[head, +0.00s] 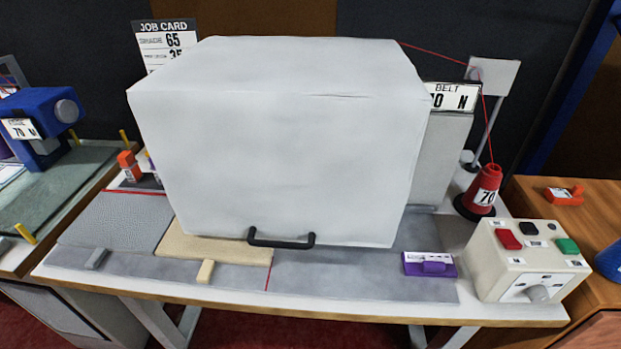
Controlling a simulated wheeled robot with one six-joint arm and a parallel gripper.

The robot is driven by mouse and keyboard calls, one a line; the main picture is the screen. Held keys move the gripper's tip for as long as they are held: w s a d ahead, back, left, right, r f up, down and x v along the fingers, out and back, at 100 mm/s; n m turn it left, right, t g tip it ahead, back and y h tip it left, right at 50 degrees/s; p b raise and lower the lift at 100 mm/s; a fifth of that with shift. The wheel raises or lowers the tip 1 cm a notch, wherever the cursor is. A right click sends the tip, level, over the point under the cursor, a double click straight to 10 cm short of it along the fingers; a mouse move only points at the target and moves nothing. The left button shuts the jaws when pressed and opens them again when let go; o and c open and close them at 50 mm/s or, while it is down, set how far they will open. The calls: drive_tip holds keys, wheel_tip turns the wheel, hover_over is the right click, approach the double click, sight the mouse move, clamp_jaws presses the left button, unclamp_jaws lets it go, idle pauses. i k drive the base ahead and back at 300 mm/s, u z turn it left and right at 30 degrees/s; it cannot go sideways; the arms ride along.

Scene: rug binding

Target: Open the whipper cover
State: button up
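The whipper cover (280,150) is a large pale grey box-shaped hood in the middle of the table in the head view. It sits lowered over whatever it covers, which is hidden. My gripper is not in view.
A control box (515,285) with red, black and green buttons and a knob stands at the right. A purple block (430,265) lies before the cover's right corner. A red thread cone (484,190) stands behind the control box. A job card (165,42) stands behind left.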

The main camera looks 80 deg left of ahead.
sight(281, 142)
drive_tip(key=u, duration=2.15)
drive_tip(key=k, duration=0.15)
drive_tip(key=z, duration=0.2)
